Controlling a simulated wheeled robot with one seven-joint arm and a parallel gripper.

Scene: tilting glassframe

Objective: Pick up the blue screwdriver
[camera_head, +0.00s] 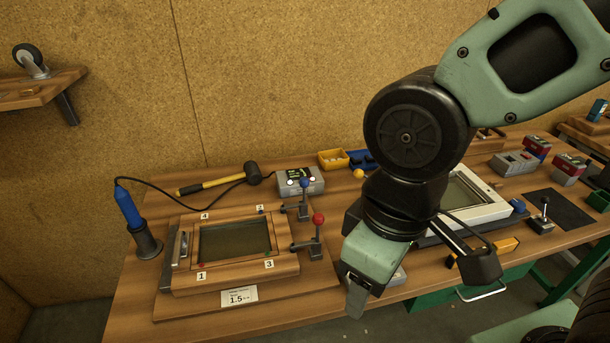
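The blue screwdriver (128,207) stands upright, slightly tilted, in a black holder (147,242) at the left end of the workbench. A black cable runs from its top to a grey box (300,181). Its lower end is hidden in the holder. My gripper (420,287) hangs over the front middle of the bench, well to the right of the screwdriver. Its two fingers are spread wide apart with nothing visible between them.
A wooden frame fixture (185,285) with a red-knobbed lever and a blue-knobbed lever lies between the holder and my gripper. A mallet (225,180) lies behind it. A white frame (487,216) is partly hidden behind my arm. A shelf (45,89) juts out upper left.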

